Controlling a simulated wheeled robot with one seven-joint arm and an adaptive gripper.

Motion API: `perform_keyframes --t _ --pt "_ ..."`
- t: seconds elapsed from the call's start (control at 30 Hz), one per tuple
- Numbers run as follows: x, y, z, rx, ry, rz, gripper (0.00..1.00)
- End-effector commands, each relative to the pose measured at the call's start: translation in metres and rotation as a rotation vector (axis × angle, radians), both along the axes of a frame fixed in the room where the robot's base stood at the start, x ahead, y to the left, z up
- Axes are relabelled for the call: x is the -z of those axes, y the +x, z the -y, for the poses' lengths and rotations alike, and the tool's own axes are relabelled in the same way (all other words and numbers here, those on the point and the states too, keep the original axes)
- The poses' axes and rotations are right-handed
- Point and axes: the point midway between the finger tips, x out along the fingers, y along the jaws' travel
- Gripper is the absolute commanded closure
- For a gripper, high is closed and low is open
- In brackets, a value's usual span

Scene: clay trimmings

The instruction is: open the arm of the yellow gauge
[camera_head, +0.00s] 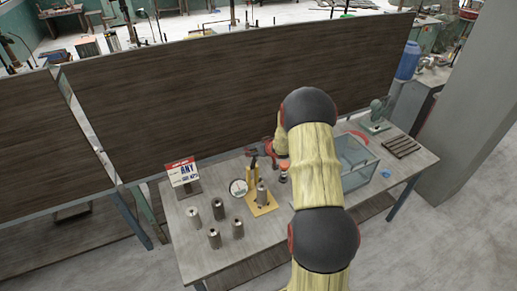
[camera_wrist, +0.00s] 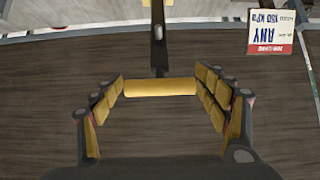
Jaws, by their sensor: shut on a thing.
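The yellow gauge (camera_head: 262,209) stands on the table, with a yellow base and an upright yellow post. A grey metal cylinder (camera_head: 262,195) stands upright on its base. A round white dial (camera_head: 238,188) is at its left. My gripper (camera_head: 266,151) is at the top of the gauge, small and partly hidden by my arm. The handle joins a dark arm (camera_wrist: 158,45). The arm's exact angle is hard to tell.
Several grey cylinders (camera_head: 219,209) stand on the table left of the gauge. A sign (camera_head: 183,173) reading "ANY" stands behind them. A clear bin (camera_head: 355,165) is at the right, partly behind my arm. A dark board (camera_head: 230,90) stands behind the table.

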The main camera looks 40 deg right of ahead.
Motion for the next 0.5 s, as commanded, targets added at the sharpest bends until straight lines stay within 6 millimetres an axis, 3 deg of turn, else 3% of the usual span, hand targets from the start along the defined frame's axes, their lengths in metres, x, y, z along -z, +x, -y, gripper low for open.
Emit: perform_keyframes --t 0.47,0.5 --pt "-0.0067 0.0041 0.0016 -0.002 -0.005 0.01 0.72" --pt "-0.0067 0.0041 0.0016 -0.002 -0.005 0.01 0.24"
